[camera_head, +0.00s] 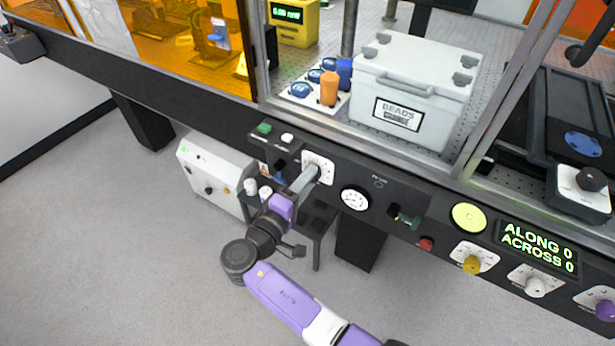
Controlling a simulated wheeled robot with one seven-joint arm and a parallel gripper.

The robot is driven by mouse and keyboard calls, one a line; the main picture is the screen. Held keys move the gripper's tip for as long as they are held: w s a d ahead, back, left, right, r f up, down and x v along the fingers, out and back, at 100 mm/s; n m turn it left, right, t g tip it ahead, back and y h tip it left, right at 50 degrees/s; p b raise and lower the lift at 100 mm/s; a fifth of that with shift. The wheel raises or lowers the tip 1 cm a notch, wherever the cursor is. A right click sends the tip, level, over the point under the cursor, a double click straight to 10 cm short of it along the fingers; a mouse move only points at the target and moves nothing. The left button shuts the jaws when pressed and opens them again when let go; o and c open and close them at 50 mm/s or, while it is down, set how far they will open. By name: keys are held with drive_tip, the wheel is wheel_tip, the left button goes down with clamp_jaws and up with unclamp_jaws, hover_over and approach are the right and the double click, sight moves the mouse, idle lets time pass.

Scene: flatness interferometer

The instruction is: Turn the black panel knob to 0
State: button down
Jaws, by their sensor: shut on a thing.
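My gripper (309,175) reaches from below to a white square dial plate (326,162) on the front panel of the black bench. Its fingers are shut at the middle of this plate, on the black panel knob, which they hide almost wholly. I cannot read the knob's pointer or which mark it faces. Only the edge marks of the dial plate show around the fingers.
A round white gauge (355,199) sits just right of the dial. A green display (538,247) reads ALONG 0, ACROSS 0. A white cabinet (212,172) stands below left.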

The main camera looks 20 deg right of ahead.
drive_tip(key=n+p, duration=1)
drive_tip(key=n, duration=1.2)
drive_tip(key=shift+a+n+p, duration=0.15)
drive_tip(key=shift+n+p, duration=0.25)
drive_tip(key=c, duration=0.9)
unclamp_jaws()
drive_tip(key=shift+w, duration=0.1)
drive_tip(key=v, duration=0.7)
drive_tip(key=shift+s+a, duration=0.25)
drive_tip(key=shift+a, duration=0.05)
